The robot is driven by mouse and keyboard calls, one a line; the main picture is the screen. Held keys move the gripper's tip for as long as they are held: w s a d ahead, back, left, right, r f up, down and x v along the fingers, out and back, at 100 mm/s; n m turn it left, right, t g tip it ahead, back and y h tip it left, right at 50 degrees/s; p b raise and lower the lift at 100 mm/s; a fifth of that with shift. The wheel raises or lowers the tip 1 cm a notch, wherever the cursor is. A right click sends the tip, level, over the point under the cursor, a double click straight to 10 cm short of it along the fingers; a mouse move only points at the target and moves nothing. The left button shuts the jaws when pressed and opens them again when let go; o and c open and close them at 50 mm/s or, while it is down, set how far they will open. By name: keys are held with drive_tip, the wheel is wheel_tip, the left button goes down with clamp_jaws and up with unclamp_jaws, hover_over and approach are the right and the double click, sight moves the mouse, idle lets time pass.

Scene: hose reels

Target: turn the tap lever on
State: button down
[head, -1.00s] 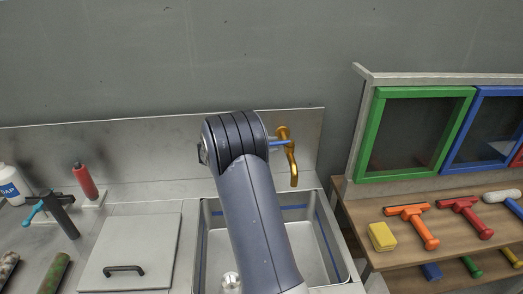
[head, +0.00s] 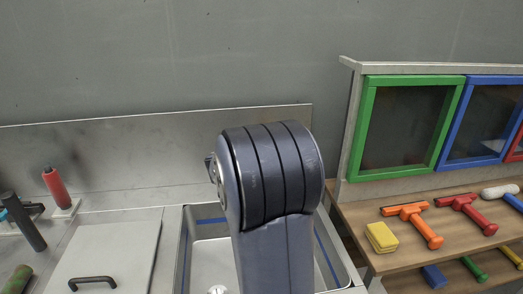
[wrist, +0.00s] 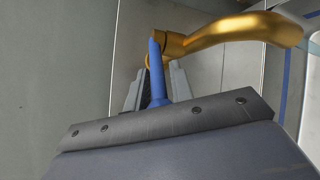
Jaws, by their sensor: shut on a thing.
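The gold tap (wrist: 235,33) shows in the wrist view, with its spout curving to the upper right. Its blue lever (wrist: 154,62) joins the tap body and runs down between the fingers of my gripper (wrist: 158,85). My gripper is shut on the lever. No water shows at the visible part of the spout. In the head view my arm hides the tap, the lever and my gripper.
The metal sink (head: 184,250) lies below my arm. A lid with a black handle (head: 93,283) is at its left. At right, a wooden shelf holds a yellow sponge (head: 381,237) and an orange squeegee (head: 412,218). A green-framed panel (head: 370,125) stands behind the shelf.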

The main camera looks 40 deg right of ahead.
drive_tip(key=shift+r, duration=0.1)
drive_tip(key=c, duration=1.4)
unclamp_jaws()
drive_tip(key=shift+c, duration=0.2)
drive_tip(key=shift+a, duration=0.1)
drive_tip(key=b+v, duration=0.1)
drive_tip(key=v, duration=0.9)
drive_tip(key=shift+a, duration=0.3)
drive_tip(key=shift+s, duration=0.15)
drive_tip(key=p+x, duration=0.1)
drive_tip(key=x, duration=1)
drive_tip(key=shift+a+g+p, duration=0.1)
drive_tip(key=shift+g+p, duration=0.2)
drive_tip(key=shift+p, duration=0.2)
